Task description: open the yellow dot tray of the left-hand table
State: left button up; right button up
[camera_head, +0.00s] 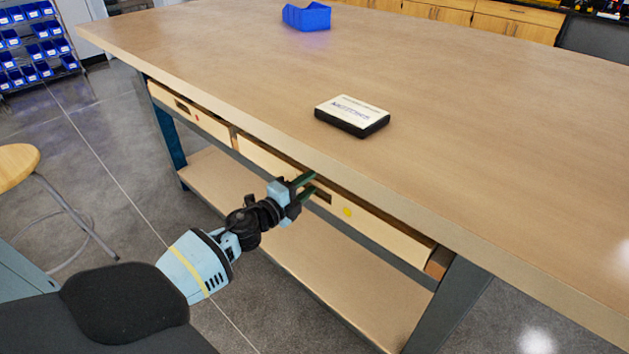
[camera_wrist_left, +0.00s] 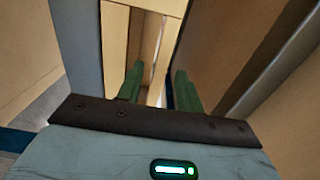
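The yellow dot tray (camera_head: 378,228) is a pale wooden drawer under the top of the table (camera_head: 230,80). Its front carries a yellow dot (camera_head: 347,212) and a dark handle slot (camera_head: 321,197). It looks shut or nearly so; I cannot tell exactly. My left gripper (camera_head: 308,186) is at the tray front, beside the slot, with its green fingers apart. In the left wrist view the fingers (camera_wrist_left: 157,88) are also apart, with pale wood and a bright gap beyond them. Whether they touch the tray is unclear. My right gripper is out of view.
Another drawer with a red dot (camera_head: 196,116) is to the left. A lower shelf (camera_head: 300,255) runs beneath. A black-and-white box (camera_head: 352,115) and a blue bin (camera_head: 306,17) are on the tabletop. A stool (camera_head: 18,168) stands at the left.

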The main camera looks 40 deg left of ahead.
aim_at(313, 181)
pick_arm(q)
jog(key=shift+w+d, duration=0.1)
jog(key=shift+w, duration=1.4)
jog(key=shift+c, duration=0.5)
grip_shut()
